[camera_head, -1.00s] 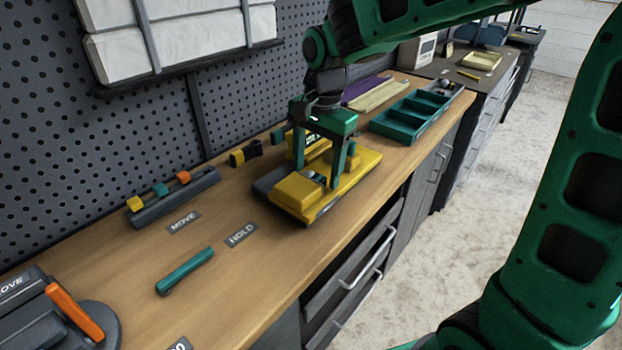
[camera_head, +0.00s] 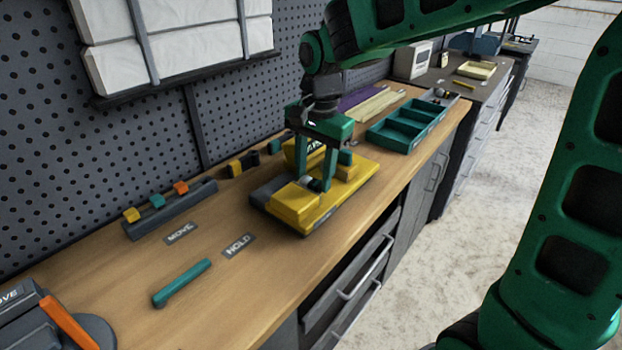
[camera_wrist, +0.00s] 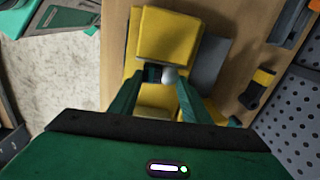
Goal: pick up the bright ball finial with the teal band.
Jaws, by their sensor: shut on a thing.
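A small bright ball finial (camera_wrist: 169,75) shows between my fingertips in the wrist view, with a dark teal part beside it. In the head view it is a small pale spot (camera_head: 311,182), mostly hidden by the fingers. My gripper (camera_head: 317,184) points down and is shut on the ball finial, low over the yellow fixture (camera_head: 352,190). In the wrist view my gripper's fingers (camera_wrist: 160,82) stand on both sides of the ball, right by a yellow block (camera_wrist: 168,36). Whether the ball touches the fixture below is hidden.
A teal divided tray (camera_head: 400,128) lies behind on the wooden bench (camera_head: 220,290). A teal bar (camera_head: 182,283) and HOLD and MOVE labels lie in front. A dark rack (camera_head: 172,212) with coloured pieces stands along the pegboard (camera_head: 60,150). Bare bench lies between them.

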